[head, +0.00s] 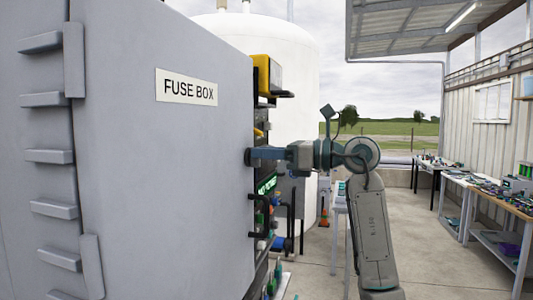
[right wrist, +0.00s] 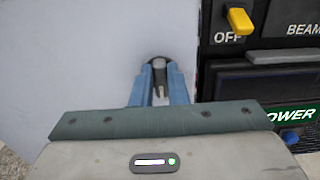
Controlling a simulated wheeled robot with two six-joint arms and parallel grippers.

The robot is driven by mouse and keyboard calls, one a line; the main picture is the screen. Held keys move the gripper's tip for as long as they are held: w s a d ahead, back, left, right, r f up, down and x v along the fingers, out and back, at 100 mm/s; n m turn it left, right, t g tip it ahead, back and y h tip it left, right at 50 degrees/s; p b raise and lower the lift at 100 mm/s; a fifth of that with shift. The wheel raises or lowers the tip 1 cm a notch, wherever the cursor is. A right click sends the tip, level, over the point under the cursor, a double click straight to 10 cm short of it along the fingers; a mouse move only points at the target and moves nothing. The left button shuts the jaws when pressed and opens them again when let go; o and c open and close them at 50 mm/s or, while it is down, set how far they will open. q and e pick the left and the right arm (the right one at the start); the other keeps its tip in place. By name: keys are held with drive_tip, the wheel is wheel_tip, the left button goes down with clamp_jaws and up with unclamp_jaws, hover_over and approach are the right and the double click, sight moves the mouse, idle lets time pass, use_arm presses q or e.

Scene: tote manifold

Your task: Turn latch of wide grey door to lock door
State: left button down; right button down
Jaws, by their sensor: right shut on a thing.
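The wide grey door (head: 160,190) fills the left of the head view and carries a FUSE BOX sign (head: 187,87). Its pale surface also fills the left of the right wrist view (right wrist: 60,60). The small latch (right wrist: 159,80) is near the door's right edge, with a dark round part behind it. My right gripper (head: 252,157) reaches in from the right at that edge. In the right wrist view its blue fingers (right wrist: 159,72) are shut on the latch, one on each side, partly hiding it. My left gripper is not in view.
A dark panel (right wrist: 262,65) with a yellow switch (right wrist: 239,20) and a green POWER label (right wrist: 291,115) lies right of the door's edge. A white tank (head: 300,60) stands behind. Cluttered tables (head: 505,205) line the right wall.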

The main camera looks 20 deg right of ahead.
drive_tip(key=n+b, duration=0.2)
drive_tip(key=n, duration=0.2)
drive_tip(key=n+b, duration=0.2)
drive_tip(key=n, duration=0.2)
drive_tip(key=n+b, duration=0.2)
drive_tip(key=n, duration=0.3)
drive_tip(key=shift+s+a+f, duration=0.25)
drive_tip(key=shift+s+f, duration=0.15)
drive_tip(key=n, duration=0.2)
drive_tip(key=n+b, duration=0.1)
drive_tip(key=n, duration=0.1)
drive_tip(key=shift+f+n, duration=0.2)
drive_tip(key=shift+n, duration=0.2)
drive_tip(key=c, duration=1.4)
unclamp_jaws()
drive_tip(key=shift+c, duration=0.2)
